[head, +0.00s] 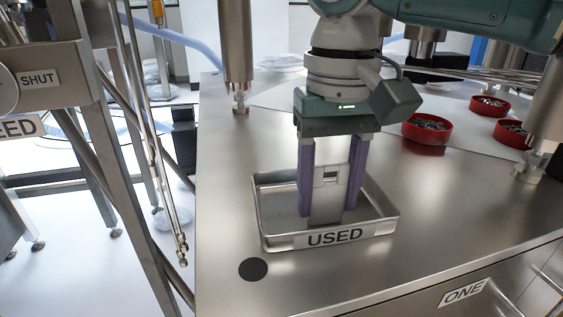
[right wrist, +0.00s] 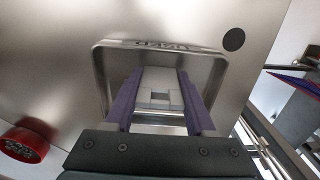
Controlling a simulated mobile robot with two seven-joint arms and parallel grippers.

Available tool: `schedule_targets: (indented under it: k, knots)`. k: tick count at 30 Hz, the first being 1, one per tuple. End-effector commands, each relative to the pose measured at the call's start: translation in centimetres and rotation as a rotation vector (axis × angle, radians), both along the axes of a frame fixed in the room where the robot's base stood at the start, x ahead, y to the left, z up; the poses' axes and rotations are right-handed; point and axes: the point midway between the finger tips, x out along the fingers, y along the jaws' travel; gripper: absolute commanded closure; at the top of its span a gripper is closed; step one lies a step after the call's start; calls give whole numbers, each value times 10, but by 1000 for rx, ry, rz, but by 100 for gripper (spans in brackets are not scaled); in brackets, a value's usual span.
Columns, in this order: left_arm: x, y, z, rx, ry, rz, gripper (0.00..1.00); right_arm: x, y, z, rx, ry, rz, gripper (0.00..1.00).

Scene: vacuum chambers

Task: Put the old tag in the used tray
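The used tray (head: 385,222) is a shallow metal tray marked USED on its front wall, standing on the steel bench top. My right gripper (head: 328,211) points down over it, with its purple fingers on either side of the old tag (head: 329,190). The right wrist view also shows the tag (right wrist: 160,85) between the fingers, over the tray (right wrist: 215,65). My left gripper is not in view.
Several red bowls of small metal parts (head: 427,129) stand on the right of the bench. Metal posts (head: 237,50) rise from the bench. A black disc (head: 253,269) lies near the tray's front left corner. A metal frame (head: 130,150) stands at left, beyond the bench edge.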

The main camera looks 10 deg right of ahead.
Motion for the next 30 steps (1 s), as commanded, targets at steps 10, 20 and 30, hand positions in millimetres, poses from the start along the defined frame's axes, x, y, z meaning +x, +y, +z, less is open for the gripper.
schedule_targets:
  k: [10, 20, 30]
  knots:
    - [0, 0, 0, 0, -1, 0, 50, 0, 0, 0, 0, 0, 0, 15]
    - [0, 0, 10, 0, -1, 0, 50, 0, 0, 21, 1, -1, -1, 15]
    - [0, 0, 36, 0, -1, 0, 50, 0, 0, 74, 0, 0, -1, 15]
